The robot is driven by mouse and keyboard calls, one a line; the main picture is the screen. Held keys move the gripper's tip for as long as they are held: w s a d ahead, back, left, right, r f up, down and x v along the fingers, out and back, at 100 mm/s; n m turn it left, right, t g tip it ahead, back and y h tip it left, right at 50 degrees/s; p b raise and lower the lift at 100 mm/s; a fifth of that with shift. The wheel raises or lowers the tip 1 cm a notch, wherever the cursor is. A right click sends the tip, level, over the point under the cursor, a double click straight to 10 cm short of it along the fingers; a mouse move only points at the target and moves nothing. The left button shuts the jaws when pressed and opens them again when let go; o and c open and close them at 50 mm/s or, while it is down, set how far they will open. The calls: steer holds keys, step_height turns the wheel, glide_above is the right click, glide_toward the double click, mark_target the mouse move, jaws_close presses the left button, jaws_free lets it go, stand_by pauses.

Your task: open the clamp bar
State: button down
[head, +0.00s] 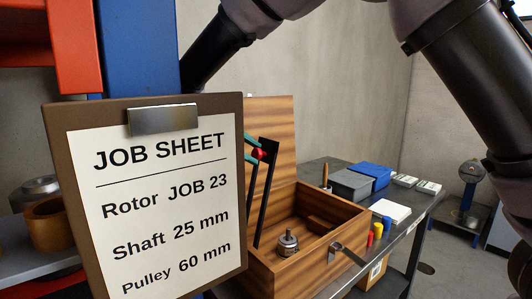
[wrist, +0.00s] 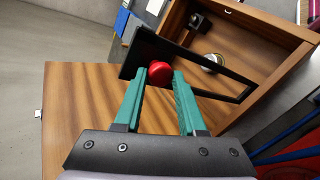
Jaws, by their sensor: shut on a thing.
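The clamp bar (head: 266,195) is a black frame with a red knob (head: 259,154) at its upper end. It stands steeply raised out of the open wooden box (head: 320,262), in front of the upright lid. In the wrist view the black bar (wrist: 205,66) reaches across the box opening, with the red knob (wrist: 160,75) at its near end. My gripper (wrist: 159,74) is shut on the red knob, one green finger on each side. In the head view only the green fingertips (head: 251,140) show; the clipboard hides the rest of the gripper.
A job sheet clipboard (head: 158,270) covers the left front. A metal weight (head: 288,243) sits inside the box. On the dark bench (head: 415,212) are grey and blue boxes (head: 370,175), a white block (head: 391,212) and small coloured pieces right of the box.

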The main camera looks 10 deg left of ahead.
steer(key=shift+s+a+f, duration=0.25)
steer(key=shift+s+f, duration=0.05)
steer(key=shift+s, duration=0.25)
steer(key=shift+s+a+f, duration=0.25)
steer(key=shift+s+f, duration=0.05)
steer(key=shift+s, duration=0.25)
steer(key=c, duration=0.8)
jaws_free()
steer(key=shift+w, duration=0.1)
steer(key=shift+o, duration=0.2)
steer(key=shift+r, duration=0.1)
steer(key=shift+w+r, duration=0.15)
steer(key=shift+w, duration=0.05)
step_height(320, 180, up, 10)
steer(key=shift+o, duration=0.3)
